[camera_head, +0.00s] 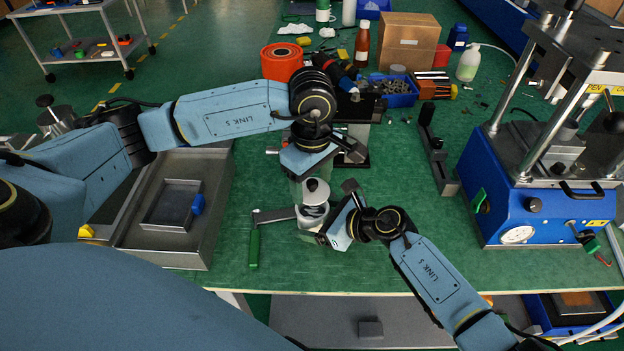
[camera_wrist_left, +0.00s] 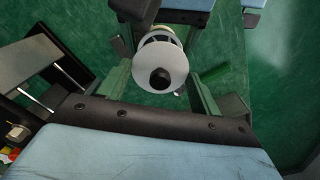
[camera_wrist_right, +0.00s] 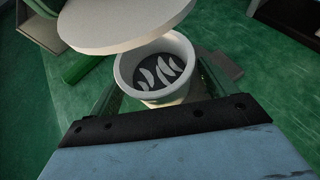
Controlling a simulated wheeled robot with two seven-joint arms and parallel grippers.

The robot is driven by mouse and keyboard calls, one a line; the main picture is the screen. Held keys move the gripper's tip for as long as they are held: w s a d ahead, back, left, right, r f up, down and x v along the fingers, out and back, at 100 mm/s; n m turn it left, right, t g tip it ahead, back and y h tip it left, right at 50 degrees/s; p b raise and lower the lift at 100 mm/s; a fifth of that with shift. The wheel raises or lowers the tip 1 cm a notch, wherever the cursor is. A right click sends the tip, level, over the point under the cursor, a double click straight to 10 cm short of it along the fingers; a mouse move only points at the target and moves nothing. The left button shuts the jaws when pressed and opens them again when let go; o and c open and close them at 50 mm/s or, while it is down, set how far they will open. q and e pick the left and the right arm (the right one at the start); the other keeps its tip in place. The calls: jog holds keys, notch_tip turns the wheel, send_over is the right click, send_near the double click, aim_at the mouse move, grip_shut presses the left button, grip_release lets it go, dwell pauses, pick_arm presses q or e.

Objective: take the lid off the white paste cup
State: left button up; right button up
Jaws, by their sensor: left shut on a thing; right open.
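The white lid (camera_head: 316,186) with its dark knob (camera_wrist_left: 160,78) is held by my left gripper (camera_head: 309,180). In the right wrist view the lid (camera_wrist_right: 120,22) is a pale disc, raised clear of the cup and offset to the left. The white paste cup (camera_head: 311,220) stands on the green bench top below it. In the right wrist view the cup (camera_wrist_right: 126,75) is uncovered, with dark grey contents and several pale streaks inside. My right gripper (camera_head: 316,227) is open, with its fingers at either side of the cup; whether they touch it is unclear.
A green-handled tool (camera_head: 254,247) lies left of the cup. A metal tray (camera_head: 215,235) is further left. The blue press (camera_head: 510,200) stands right. A cardboard box (camera_head: 407,42), bottles and a blue parts bin (camera_head: 400,98) are behind. Bench between cup and press is mostly clear.

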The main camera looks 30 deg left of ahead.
jog(key=shift+w+d+r, duration=0.1)
jog(key=shift+d+r, duration=0.15)
jog(key=shift+d, duration=0.2)
jog(key=v, duration=1.1)
